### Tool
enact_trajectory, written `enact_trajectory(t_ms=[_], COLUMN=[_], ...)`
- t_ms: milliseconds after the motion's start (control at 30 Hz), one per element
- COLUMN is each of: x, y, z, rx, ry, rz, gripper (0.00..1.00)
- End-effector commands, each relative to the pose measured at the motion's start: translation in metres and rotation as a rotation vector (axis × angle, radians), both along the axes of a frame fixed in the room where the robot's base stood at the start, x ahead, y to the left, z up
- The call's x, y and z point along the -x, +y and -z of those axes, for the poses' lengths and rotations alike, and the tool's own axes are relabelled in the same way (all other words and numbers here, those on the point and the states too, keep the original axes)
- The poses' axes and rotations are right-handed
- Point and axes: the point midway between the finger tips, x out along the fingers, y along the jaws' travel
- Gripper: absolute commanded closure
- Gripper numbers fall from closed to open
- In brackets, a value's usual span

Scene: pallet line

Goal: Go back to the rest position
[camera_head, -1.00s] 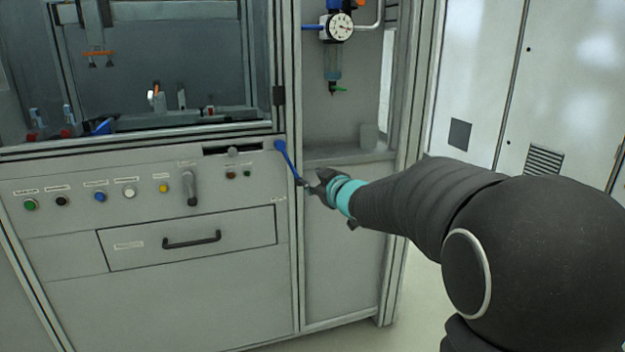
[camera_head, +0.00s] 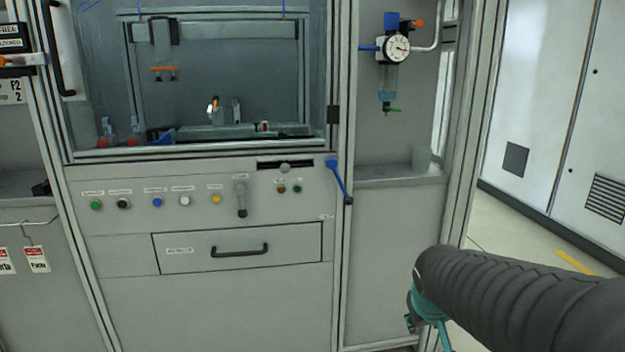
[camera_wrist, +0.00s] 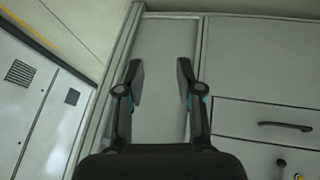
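My gripper (camera_wrist: 159,82) is open and empty in the wrist view, its two dark fingers apart with only the grey cabinet panel behind them. In the head view my gripper (camera_head: 412,310) is at the lower right, mostly hidden by my dark arm, in front of the cabinet's lower right side. It is apart from the blue handle (camera_head: 338,178), which hangs on the cabinet front to the upper left of it.
The grey cabinet has a drawer (camera_head: 238,248), a row of buttons, a lever (camera_head: 241,200) and a glazed work area above. A pressure gauge (camera_head: 397,47) hangs at the upper right. Tall light cabinets (camera_head: 575,120) stand at the right. Bare floor (camera_head: 520,240) shows between.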

Motion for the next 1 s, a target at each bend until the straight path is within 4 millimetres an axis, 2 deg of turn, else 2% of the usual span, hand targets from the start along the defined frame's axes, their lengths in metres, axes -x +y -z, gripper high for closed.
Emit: enact_trajectory(t_ms=[33,200,300,400,533,700,1000], x=[0.025,0.099,0.132,0.151,0.162,0.167,0.167], y=[0.006,0.029,0.041,0.05,0.053,0.055,0.055], z=[0.0,0.002,0.0,-0.005,-0.016,-0.027,-0.028], rx=[-0.027,-0.126,-0.176,-0.208,-0.215,-0.215,-0.214], ry=[0.032,0.125,0.136,0.104,0.045,-0.003,-0.006], rz=[0.017,0.055,0.062,0.059,0.046,0.034,0.031], gripper=[0.64,0.64,0.64,0.64,0.64,0.64,0.64])
